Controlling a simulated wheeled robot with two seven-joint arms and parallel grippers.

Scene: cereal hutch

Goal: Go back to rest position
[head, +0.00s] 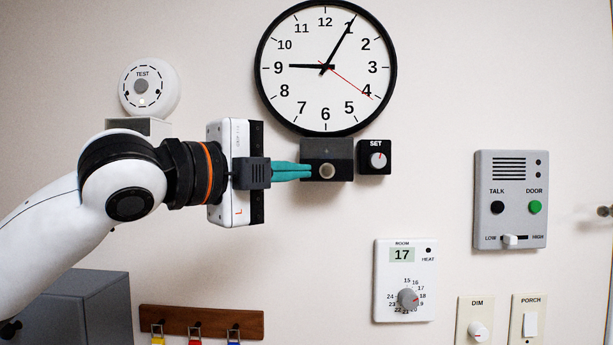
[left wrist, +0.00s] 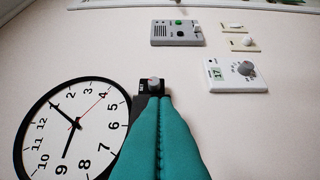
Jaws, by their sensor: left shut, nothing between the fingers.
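My left gripper (head: 308,171) comes in from the left in the head view. Its teal fingers are shut together with nothing between them. The fingertips are at the left side of the dark box with a round grey button (head: 327,170) under the wall clock; I cannot tell whether they touch it. In the left wrist view the closed fingers (left wrist: 162,100) point toward the small black SET knob box (left wrist: 151,86) and hide part of what lies behind them. My right gripper is not in view.
The wall clock (head: 325,68) hangs just above the fingers. A SET knob box (head: 374,157) is right of the button box. An intercom (head: 510,199), a thermostat (head: 404,280) and a key rack (head: 201,322) are on the wall. A grey box (head: 85,305) stands below my arm.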

